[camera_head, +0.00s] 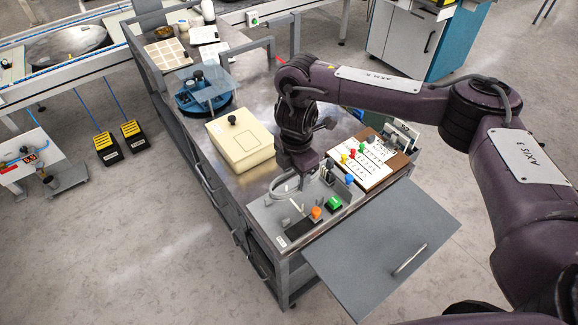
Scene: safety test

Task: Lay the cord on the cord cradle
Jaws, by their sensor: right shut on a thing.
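My right gripper (301,170) reaches down over the near end of the grey workbench and is shut, seemingly on the cord. A pale grey curved loop (284,190), which looks like the cord, lies just below and left of the fingers, at the grey tray (263,213). My left gripper is not in view.
A cream box (240,145) with a black knob stands left of my right gripper. A board with coloured pegs (369,160) lies to the right. A blue round device (203,95) stands farther back. A grey flap (385,245) with a handle juts out at the near side.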

